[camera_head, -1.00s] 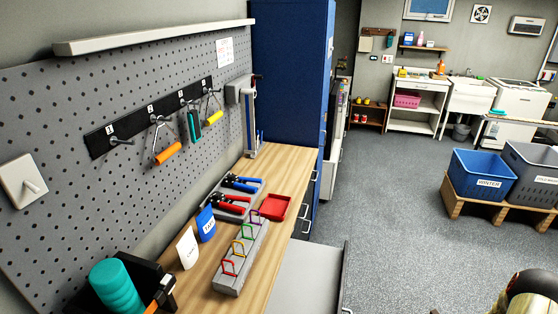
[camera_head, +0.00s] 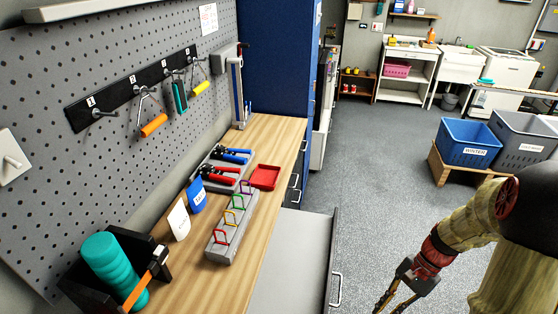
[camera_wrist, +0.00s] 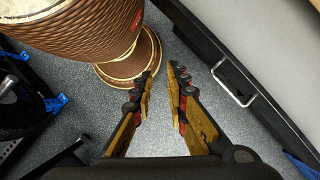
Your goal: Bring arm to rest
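My arm comes in from the right edge of the head view, with its forearm slanting down and left. My gripper (camera_head: 392,304) hangs low over the grey floor, to the right of the workbench and its pulled-out drawer; its fingertips are cut off by the bottom edge. In the wrist view, the two fingers of my gripper (camera_wrist: 161,82) stand apart with floor showing between them. Nothing is held.
The grey drawer (camera_head: 290,262) stands open from the workbench (camera_head: 262,143); its handle (camera_wrist: 234,86) lies right of my fingers in the wrist view. A blue bin (camera_head: 468,142) and a grey bin (camera_head: 523,140) stand on a pallet (camera_head: 442,171). Floor between is clear.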

